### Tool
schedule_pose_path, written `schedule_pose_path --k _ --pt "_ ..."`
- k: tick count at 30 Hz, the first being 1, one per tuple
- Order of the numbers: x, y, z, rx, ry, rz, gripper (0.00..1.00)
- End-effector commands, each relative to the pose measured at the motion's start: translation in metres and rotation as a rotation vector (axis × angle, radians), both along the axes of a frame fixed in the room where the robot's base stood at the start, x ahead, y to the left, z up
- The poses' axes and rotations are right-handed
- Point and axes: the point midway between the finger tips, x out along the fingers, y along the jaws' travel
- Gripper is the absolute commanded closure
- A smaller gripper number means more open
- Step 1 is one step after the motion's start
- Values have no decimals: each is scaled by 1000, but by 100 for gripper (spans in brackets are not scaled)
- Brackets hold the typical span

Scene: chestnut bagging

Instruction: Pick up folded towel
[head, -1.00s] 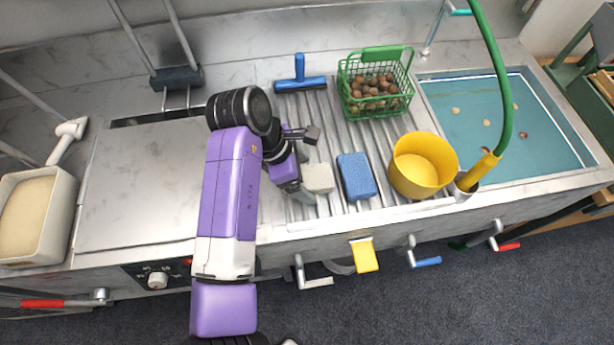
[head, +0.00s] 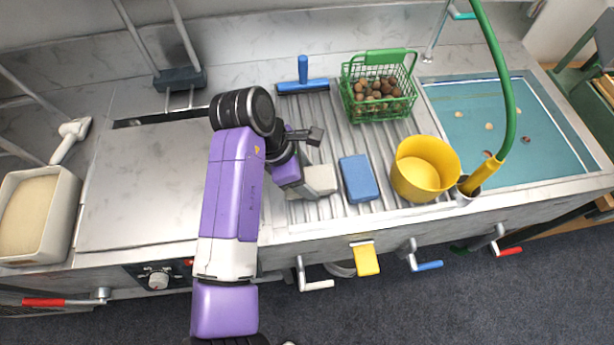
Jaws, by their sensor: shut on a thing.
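The folded towel (head: 321,179) is a small off-white block in the head view, above the ribbed drainboard near its front, left of a blue block. My gripper (head: 306,188) points down at the towel's left side and is shut on it. The fingertips are mostly hidden by the towel and my own wrist. Whether the towel is clear of the ribs is hard to tell.
A blue sponge-like block (head: 358,179) lies just right of the towel. Further right stand a yellow bucket (head: 424,168) and a sink (head: 480,112). Behind are a green basket (head: 378,112) of chestnuts and a blue squeegee (head: 303,85). A flat metal plate (head: 140,190) is clear at left.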

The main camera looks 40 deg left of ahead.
Motion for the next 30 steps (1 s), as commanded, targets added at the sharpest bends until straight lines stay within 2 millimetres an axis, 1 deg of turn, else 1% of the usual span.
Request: schedule_pose_path --k 5,8,16,18,21,24,27,30 --pt "1 1 21 3 -4 0 88" --pt "1 1 41 4 -4 -1 88" --pt "1 0 112 4 -3 -2 88" --pt "0 2 133 7 -1 0 88" --pt "-1 2 154 6 0 1 88" --pt "-1 2 171 5 1 1 88" --pt "-1 2 182 5 0 2 88" --pt "0 1 190 3 0 1 88"
